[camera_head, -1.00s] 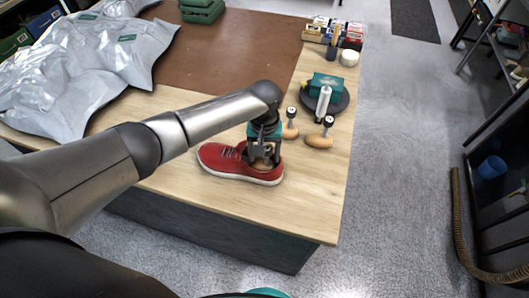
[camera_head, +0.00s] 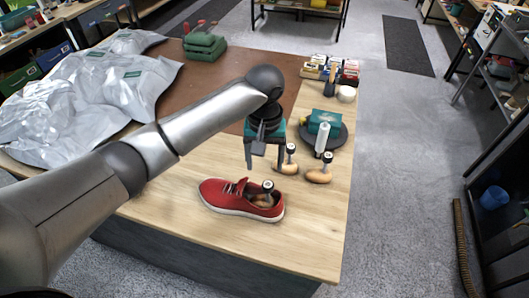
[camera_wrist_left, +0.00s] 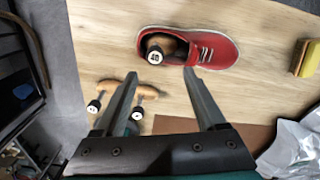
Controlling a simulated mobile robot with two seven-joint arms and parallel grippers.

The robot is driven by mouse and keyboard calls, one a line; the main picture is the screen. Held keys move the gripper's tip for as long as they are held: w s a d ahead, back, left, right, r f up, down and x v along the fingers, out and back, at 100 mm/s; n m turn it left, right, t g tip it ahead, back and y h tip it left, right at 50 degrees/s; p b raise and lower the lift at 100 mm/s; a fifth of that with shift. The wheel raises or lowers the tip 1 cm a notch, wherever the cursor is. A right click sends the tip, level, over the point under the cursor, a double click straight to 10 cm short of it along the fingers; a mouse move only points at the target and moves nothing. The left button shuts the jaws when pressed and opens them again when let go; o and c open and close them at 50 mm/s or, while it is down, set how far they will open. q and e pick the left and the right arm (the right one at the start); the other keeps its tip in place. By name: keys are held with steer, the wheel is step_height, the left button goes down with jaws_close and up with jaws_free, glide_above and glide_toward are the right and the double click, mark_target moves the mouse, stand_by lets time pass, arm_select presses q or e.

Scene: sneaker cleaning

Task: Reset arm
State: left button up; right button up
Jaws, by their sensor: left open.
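A red sneaker (camera_head: 222,198) with a white sole lies on the wooden table, toe to the left. A wooden piece with a dark, white-topped knob (camera_head: 267,188) sits in its heel opening; the wrist view shows the sneaker (camera_wrist_left: 218,50) and that piece (camera_wrist_left: 164,46) too. My left gripper (camera_head: 264,163) is open and empty above the sneaker's heel end, apart from it. Its two fingers are spread in the wrist view (camera_wrist_left: 160,76). My right gripper is in neither view.
Grey plastic bags (camera_head: 95,100) cover the table's left. The table's front right is clear.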

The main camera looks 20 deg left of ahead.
arm_select(q)
step_height(320, 180, up, 3)
steer(key=shift+f, duration=0.2)
